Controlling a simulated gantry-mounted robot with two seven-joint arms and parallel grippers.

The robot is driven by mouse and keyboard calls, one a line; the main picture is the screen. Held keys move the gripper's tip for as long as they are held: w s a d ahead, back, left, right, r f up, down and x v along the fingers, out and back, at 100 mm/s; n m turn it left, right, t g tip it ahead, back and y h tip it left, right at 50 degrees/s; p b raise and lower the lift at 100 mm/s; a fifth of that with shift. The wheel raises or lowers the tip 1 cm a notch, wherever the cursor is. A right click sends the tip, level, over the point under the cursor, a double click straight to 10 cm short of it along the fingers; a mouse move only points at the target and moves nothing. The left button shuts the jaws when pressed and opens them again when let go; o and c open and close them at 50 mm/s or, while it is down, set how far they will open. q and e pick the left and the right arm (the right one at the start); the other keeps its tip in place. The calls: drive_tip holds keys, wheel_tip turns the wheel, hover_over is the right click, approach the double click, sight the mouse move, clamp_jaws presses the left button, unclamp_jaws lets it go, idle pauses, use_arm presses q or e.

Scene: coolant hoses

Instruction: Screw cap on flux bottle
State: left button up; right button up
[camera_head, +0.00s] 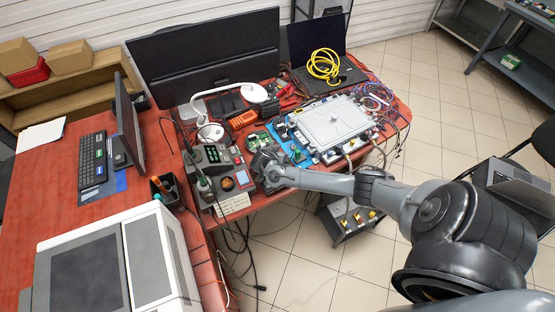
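My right arm comes in from the lower right and reaches over the front edge of the red workbench (262,205). My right gripper (264,167) is at the bench front, just right of the grey soldering station (222,172). Its fingers are small and dark against the clutter, so I cannot tell whether they are open or shut, or whether they hold anything. I cannot make out a flux bottle or its cap for certain; they may be hidden by the gripper or too small. My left gripper is not in view.
A large metal box (333,122) sits on a blue mat right of the gripper. A white lamp (212,130), green circuit board (262,141), dark monitor (205,58) and yellow cable coil (324,65) crowd the bench. A dark holder (166,190) stands left. Cables hang in front.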

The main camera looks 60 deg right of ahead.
drive_tip(key=c, duration=1.1)
drive_tip(key=shift+r, duration=0.1)
